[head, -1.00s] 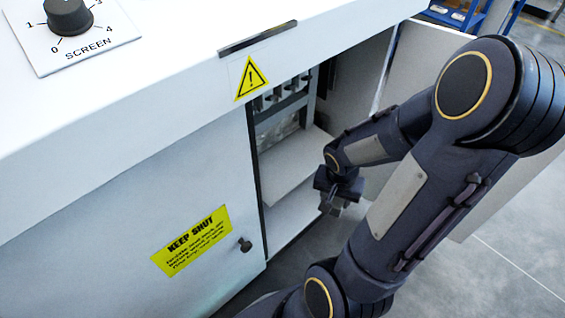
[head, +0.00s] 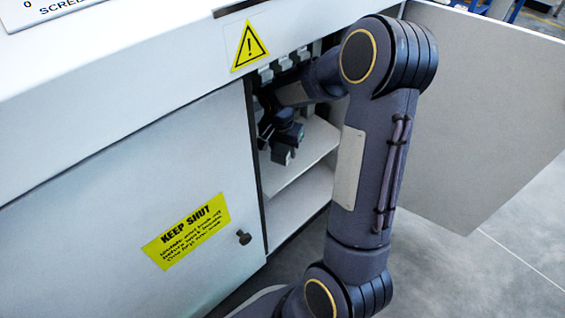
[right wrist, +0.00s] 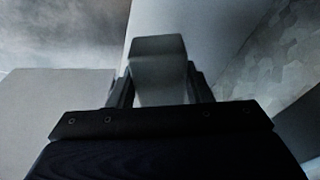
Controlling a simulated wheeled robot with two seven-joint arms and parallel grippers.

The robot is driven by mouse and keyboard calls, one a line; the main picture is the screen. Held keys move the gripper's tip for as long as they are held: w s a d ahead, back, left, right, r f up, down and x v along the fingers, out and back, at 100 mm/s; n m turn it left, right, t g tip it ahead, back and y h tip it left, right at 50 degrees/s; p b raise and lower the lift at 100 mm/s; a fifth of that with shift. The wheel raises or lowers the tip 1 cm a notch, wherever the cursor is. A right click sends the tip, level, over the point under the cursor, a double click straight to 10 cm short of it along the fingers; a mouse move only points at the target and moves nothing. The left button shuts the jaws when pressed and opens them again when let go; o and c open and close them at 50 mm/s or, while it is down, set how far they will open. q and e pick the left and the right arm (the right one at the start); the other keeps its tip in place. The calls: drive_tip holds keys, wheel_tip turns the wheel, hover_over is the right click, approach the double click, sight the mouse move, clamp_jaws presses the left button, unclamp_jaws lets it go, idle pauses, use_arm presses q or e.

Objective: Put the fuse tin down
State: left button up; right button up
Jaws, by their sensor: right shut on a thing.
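My right gripper (head: 284,143) is inside the open cabinet, above its inner shelf (head: 312,153). It is shut on a small grey block-like thing, the fuse tin (head: 281,155), which shows just below the fingers. In the right wrist view the fuse tin (right wrist: 158,62) sticks out between the two fingers of the gripper (right wrist: 160,90). I cannot tell whether the tin touches the shelf. My left gripper is out of view.
The right cabinet door (head: 485,110) stands open. The left door, with its yellow KEEP SHUT label (head: 186,231) and dark knob (head: 243,237), is closed. Grey fittings (head: 284,64) line the top inside. A lower surface (head: 298,208) beneath the shelf looks bare.

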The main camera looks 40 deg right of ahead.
sight(282, 168)
wheel_tip(282, 168, down, 6)
drive_tip(key=b, duration=0.3)
drive_tip(key=shift+w+f, duration=0.1)
drive_tip(key=shift+f, duration=0.05)
drive_tip(key=shift+r, duration=0.2)
drive_tip(key=shift+f, duration=0.1)
drive_tip(key=o, duration=0.6)
drive_tip(key=shift+f, duration=0.1)
drive_tip(key=o, duration=0.5)
drive_tip(key=shift+c, duration=0.2)
